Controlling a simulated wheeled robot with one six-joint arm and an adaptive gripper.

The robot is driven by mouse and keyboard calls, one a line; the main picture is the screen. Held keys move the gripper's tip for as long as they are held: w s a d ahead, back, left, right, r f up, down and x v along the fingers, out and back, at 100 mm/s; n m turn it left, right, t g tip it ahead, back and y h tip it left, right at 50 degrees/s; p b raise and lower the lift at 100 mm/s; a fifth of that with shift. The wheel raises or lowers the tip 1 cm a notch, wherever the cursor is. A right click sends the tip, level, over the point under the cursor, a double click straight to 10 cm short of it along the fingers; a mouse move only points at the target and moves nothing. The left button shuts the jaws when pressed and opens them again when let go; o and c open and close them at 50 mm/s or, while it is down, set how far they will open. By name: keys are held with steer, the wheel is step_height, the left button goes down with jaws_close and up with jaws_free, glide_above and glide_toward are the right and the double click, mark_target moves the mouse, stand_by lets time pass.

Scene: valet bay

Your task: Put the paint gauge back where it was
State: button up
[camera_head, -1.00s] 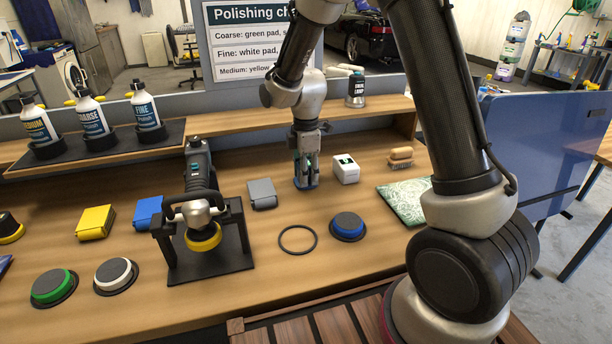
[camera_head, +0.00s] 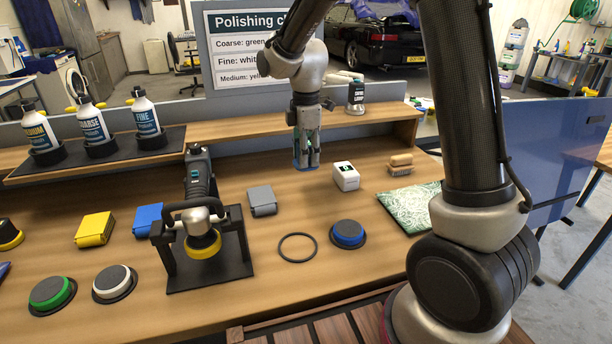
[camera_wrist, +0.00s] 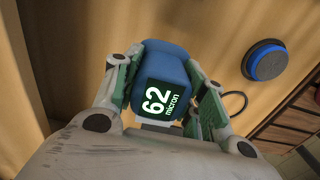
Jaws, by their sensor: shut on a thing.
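The paint gauge is a blue block with a dark display reading "62 micron" (camera_wrist: 160,100). In the wrist view it sits between the two fingers of my gripper (camera_wrist: 165,95), which is shut on it. In the head view my gripper (camera_head: 306,155) points down above the back of the bench, left of a white box (camera_head: 346,176). There the gauge is mostly hidden by the fingers and seems to be clear of the wood.
A black ring (camera_head: 297,247) and a blue pad (camera_head: 348,234) lie toward the front. A grey block (camera_head: 262,200) and polisher on a stand (camera_head: 210,260) are at left. A brush (camera_head: 400,165) and green patterned cloth (camera_head: 408,207) are at right. A shelf (camera_head: 230,130) runs behind.

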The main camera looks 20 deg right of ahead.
mark_target(306, 190)
step_height(306, 190, down, 8)
steer(key=shift+f, duration=0.1)
stand_by(0.4)
steer(key=o, duration=1.2)
step_height(306, 190, up, 12)
steer(key=shift+r, duration=0.15)
steer(key=s+d+r+m+t, duration=0.1)
steer(key=s+d+r+m, duration=0.2)
steer(key=s, duration=0.6)
steer(key=s+d+r+m+t, duration=0.1)
steer(key=s+d+r+m, duration=0.2)
steer(key=s+d+m, duration=0.4)
steer(key=s+d+r+m+t, duration=0.2)
steer(key=s+d+m, duration=0.3)
steer(key=s+m, duration=0.3)
steer(key=shift+s+r, duration=0.45)
steer(key=shift+s, duration=0.2)
steer(key=shift+s+r, duration=0.45)
steer(key=shift+s, duration=0.2)
